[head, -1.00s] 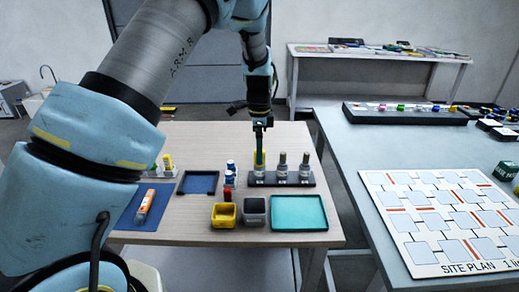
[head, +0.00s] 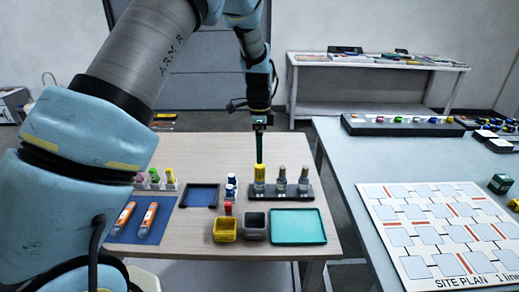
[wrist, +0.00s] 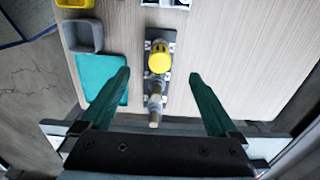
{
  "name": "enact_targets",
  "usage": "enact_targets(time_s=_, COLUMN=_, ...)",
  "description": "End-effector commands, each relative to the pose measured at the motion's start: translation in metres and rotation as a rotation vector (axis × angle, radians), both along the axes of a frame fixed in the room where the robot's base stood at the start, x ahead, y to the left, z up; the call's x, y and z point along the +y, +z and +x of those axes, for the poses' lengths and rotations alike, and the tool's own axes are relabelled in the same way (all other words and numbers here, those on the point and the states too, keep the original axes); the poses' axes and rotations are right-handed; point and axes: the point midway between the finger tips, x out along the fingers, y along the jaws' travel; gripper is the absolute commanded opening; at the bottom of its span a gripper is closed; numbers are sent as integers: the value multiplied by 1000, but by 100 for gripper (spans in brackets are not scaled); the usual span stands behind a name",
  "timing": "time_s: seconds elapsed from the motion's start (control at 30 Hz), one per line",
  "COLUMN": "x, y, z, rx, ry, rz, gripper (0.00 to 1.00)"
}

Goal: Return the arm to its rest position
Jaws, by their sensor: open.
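My gripper (head: 259,148) hangs from my arm above the wooden table, fingers pointing down, just above a yellow-topped bottle (head: 259,178). In the wrist view the two green fingers of my gripper (wrist: 160,95) are spread wide with nothing between their tips. The yellow-topped bottle (wrist: 159,58) stands upright in a dark rack (head: 313,193), beside two grey-capped bottles (head: 281,180). The fingers look clear of it.
A yellow bin (head: 225,230), a grey bin (head: 255,228) and a teal tray (head: 298,227) sit at the table's front. Orange-labelled tubes (head: 147,220) lie on a blue mat (head: 172,206) at left. A second table (head: 345,158) with a site plan board (head: 440,230) stands at right.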

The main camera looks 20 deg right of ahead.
Motion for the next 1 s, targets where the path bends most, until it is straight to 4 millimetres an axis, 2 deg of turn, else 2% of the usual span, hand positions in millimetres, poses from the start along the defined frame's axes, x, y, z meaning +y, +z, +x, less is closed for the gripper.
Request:
enact_targets(time_s=0.37, x=0, y=-1, z=0, rx=0, ry=0, rz=0, gripper=95)
enact_targets(time_s=0.47, x=9, y=3, z=3, rx=-1, ry=38, rz=-3, gripper=95)
enact_targets(time_s=0.5, x=19, y=6, z=6, rx=-2, ry=80, rz=-5, gripper=95)
enact_targets(time_s=0.57, x=42, y=14, z=11, rx=-4, ry=180, rz=-12, gripper=95)
enact_targets(time_s=0.67, x=101, y=33, z=16, rx=-10, ry=438, rz=-30, gripper=95)
enact_targets(time_s=0.7, x=129, y=41, z=15, rx=-13, ry=563, rz=-38, gripper=95)
enact_targets(time_s=0.77, x=172, y=52, z=9, rx=-18, ry=761, rz=-52, gripper=95)
enact_targets(time_s=0.8, x=198, y=58, z=2, rx=-24, ry=889, rz=-62, gripper=95)
enact_targets(time_s=0.9, x=259, y=71, z=-22, rx=-36, ry=1202, rz=-85, gripper=95)
enact_targets(time_s=1.0, x=307, y=78, z=-52, rx=-51, ry=1476, rz=-108, gripper=95)
